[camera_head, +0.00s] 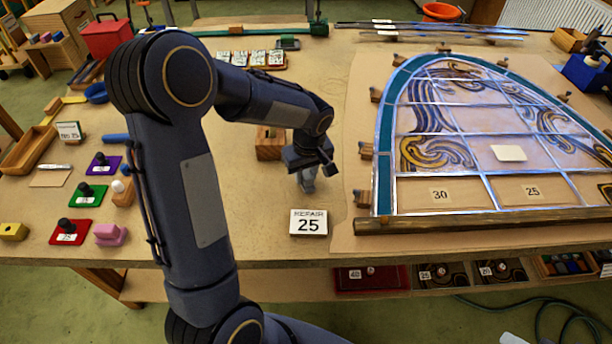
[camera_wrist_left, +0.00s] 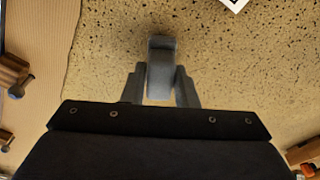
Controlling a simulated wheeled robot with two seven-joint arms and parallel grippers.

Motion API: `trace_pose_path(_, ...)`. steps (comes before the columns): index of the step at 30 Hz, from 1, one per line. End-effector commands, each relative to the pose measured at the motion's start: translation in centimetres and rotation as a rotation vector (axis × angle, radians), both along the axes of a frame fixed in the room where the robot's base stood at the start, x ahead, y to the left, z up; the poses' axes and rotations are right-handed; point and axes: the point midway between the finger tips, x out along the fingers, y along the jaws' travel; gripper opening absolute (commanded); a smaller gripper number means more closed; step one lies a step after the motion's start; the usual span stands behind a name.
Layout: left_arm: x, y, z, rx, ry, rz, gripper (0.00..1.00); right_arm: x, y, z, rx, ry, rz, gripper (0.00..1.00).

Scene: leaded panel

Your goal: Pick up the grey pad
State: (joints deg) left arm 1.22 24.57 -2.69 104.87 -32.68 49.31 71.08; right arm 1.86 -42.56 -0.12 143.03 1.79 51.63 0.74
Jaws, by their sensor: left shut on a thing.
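The grey pad (camera_wrist_left: 161,68) is a small grey block between the two fingers of my left gripper (camera_wrist_left: 161,88) in the left wrist view. The fingers are shut on it, one on each side, and its far end sticks out past them. In the head view my left gripper (camera_head: 308,172) points down over the table, and the pad (camera_head: 307,183) shows only as a small grey piece under it. I cannot tell whether the pad touches the table. My right gripper is not in view.
A wooden block (camera_head: 270,150) stands just behind my left gripper. A white "REPAIR 25" card (camera_head: 309,222) lies in front of it. The leaded panel (camera_head: 470,130) with wooden stops lies to the right. Coloured mats with knobs and a pink block (camera_head: 109,234) are at left.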

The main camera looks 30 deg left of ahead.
Motion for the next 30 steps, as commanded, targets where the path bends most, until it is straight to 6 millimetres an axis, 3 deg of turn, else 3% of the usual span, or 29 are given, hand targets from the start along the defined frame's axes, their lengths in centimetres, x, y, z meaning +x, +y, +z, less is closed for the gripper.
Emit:
trace_pose_path(5,0.1,0.0,2.4,0.0,-0.009,0.0,0.0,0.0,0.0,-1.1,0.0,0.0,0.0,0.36)
trace_pose_path(13,-3.3,-4.1,8.6,-0.002,-0.009,-0.006,0.0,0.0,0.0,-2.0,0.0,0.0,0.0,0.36)
trace_pose_path(21,-7.4,-8.7,11.1,-0.001,-0.003,-0.004,0.0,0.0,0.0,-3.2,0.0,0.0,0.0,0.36)
trace_pose_path(30,-9.1,-10.6,12.3,-0.001,0.0,-0.001,0.0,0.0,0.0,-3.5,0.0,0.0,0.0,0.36)
